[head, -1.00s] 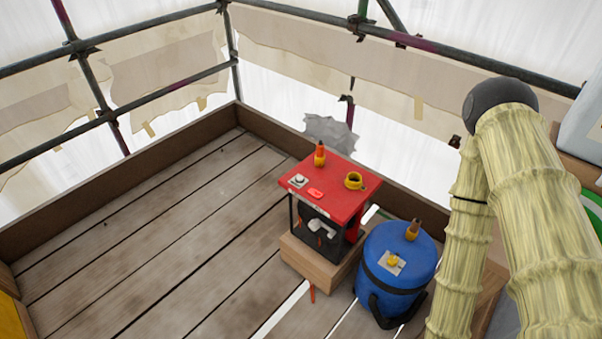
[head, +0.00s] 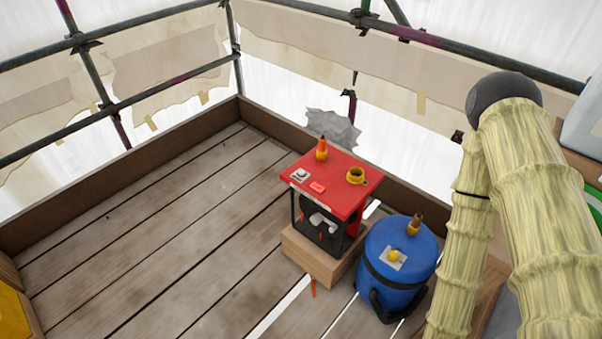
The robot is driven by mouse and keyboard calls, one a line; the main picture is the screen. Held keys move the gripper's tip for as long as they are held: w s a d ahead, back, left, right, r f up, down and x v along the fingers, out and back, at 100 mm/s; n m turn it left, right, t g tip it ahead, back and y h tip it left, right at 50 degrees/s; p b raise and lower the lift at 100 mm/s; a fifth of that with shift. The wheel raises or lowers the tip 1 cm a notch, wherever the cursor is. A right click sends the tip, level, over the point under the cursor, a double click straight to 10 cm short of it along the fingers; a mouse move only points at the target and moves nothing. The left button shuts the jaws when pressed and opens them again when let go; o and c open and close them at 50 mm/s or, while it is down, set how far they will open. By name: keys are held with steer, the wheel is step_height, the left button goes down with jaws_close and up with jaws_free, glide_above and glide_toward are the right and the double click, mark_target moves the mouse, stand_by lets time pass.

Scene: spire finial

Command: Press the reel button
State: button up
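A red-topped unit (head: 338,196) stands on a wooden block in the head view, right of the middle. A small red raised piece (head: 317,188) lies on its top near the front edge, and a pale plate with a round grey knob (head: 300,174) sits at its left corner. I cannot tell which of these is the reel button. The unit's dark open front (head: 318,221) holds white and orange parts, too small to make out. My gripper is not in view; only my arm in a pale yellow sleeve shows at the right.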

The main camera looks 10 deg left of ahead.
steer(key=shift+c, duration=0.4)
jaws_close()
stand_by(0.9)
